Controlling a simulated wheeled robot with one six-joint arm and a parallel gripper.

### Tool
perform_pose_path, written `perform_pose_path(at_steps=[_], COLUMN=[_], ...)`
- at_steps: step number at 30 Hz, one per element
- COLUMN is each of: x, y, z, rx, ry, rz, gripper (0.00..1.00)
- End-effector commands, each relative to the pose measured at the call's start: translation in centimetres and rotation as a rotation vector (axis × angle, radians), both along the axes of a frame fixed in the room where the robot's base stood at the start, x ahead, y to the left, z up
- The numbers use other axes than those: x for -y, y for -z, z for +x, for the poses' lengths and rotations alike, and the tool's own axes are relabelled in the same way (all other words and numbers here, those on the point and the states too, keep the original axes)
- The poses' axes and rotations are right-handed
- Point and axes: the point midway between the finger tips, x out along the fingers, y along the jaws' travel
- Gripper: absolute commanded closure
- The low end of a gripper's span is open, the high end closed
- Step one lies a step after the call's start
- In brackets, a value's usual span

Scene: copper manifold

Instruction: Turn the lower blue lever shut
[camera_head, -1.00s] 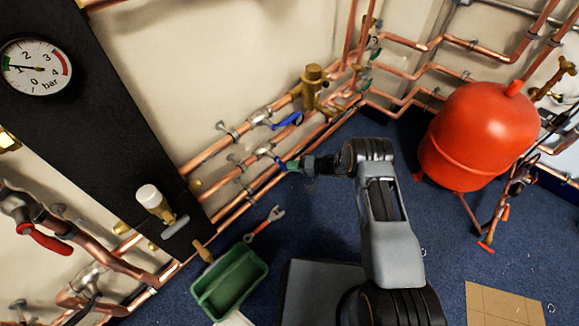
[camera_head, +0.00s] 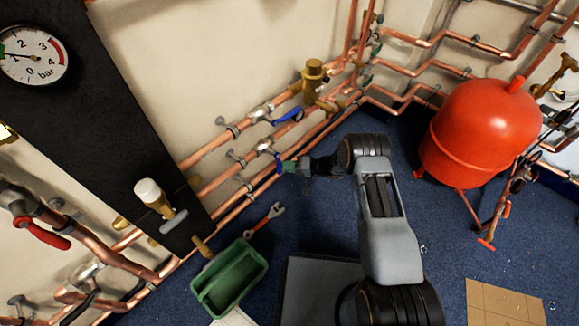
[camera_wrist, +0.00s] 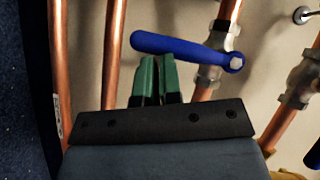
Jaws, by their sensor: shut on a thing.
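The lower blue lever (camera_head: 276,158) sits on a valve on the lower copper pipe, left of my gripper in the head view. My gripper (camera_head: 287,166) has green fingers and is shut on the lever's free end. In the wrist view the lever (camera_wrist: 180,46) lies crosswise to its pipe, pivoting at a nut on its right. The green fingertips (camera_wrist: 157,62) meet it near its left end, and their exact contact is hidden behind the lever. The upper blue lever (camera_head: 289,116) is on the pipe above; part of a blue handle shows at the wrist view's right edge (camera_wrist: 313,154).
Copper pipes run close along the wall. A green bin (camera_head: 230,276) and a wrench (camera_head: 265,222) lie on the blue floor. A red tank (camera_head: 482,135) stands at the right. A brass fitting (camera_head: 313,80) juts out above the levers.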

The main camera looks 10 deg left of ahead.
Motion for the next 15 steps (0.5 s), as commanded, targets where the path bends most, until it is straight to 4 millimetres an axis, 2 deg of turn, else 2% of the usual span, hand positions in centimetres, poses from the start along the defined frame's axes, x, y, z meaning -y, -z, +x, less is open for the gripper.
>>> perform_pose_path(at_steps=[10, 15], x=[0.0, 1.8], y=[0.6, 0.5], z=[-0.3, 1.0], rx=[-0.007, -0.001], ry=[-0.008, -0.001], rz=[-0.007, -0.002], gripper=[1.0, 1.0])
